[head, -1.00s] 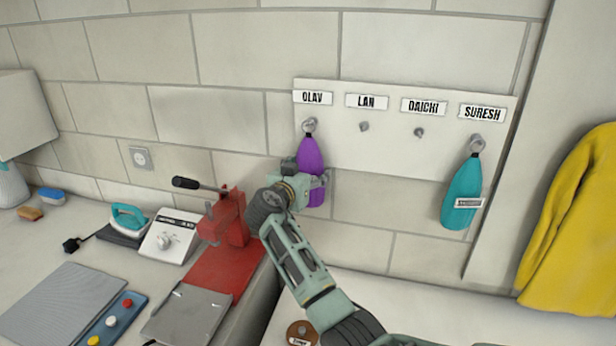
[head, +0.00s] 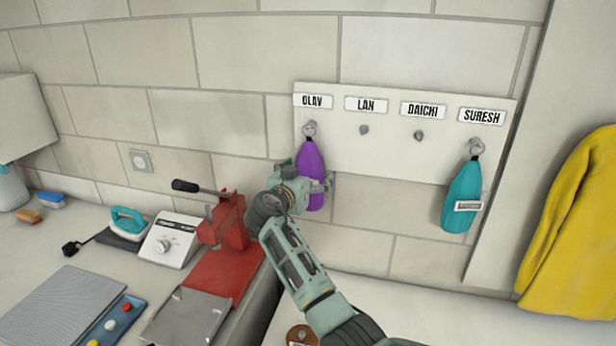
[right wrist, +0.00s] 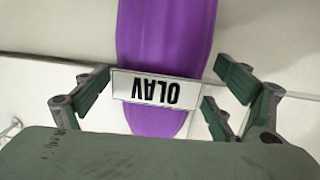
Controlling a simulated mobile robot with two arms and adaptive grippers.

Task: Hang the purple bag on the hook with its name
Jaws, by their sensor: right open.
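The purple bag (head: 311,163) hangs by its loop from the hook (head: 310,129) under the OLAV sign (head: 313,101) on the white board. In the right wrist view the purple bag (right wrist: 165,45) carries a white tag (right wrist: 156,89) reading OLAV, upside down there. My right gripper (head: 322,185) is at the lower part of the bag. In the wrist view its fingers (right wrist: 160,95) stand apart, one on each side of the bag and tag, with gaps between. My left gripper is not in view.
A teal bag (head: 462,196) hangs under SURESH. The LAN hook (head: 364,130) and DAICHI hook (head: 418,135) are empty. A red press (head: 228,222) stands left of my right arm. A yellow garment (head: 575,230) hangs at the right.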

